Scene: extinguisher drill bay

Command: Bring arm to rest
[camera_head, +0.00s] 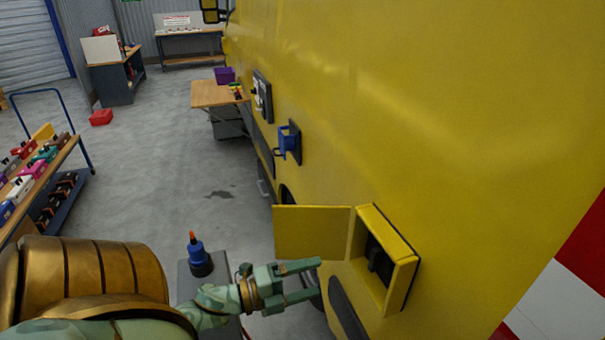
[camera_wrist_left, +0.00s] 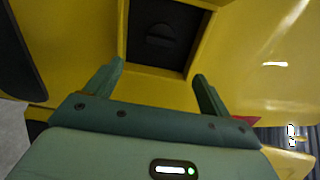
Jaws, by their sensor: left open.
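My left gripper (camera_head: 306,281) is open and empty in the head view. It hangs in front of the yellow vehicle side, just left of an open compartment (camera_head: 408,278). In the left wrist view its two fingers (camera_wrist_left: 160,88) are spread, with nothing between them. The compartment's dark inside (camera_wrist_left: 168,38) lies straight beyond the fingers, and a dark knob-like part shows in it. The compartment's yellow door (camera_head: 311,232) stands swung open to the left, close above the gripper. My right gripper is in neither view.
A blue and orange object (camera_head: 200,258) stands on a grey surface left of the gripper. A blue device (camera_head: 288,141) is mounted on the yellow vehicle (camera_head: 440,110). A cart (camera_head: 68,150) with several items stands at the left.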

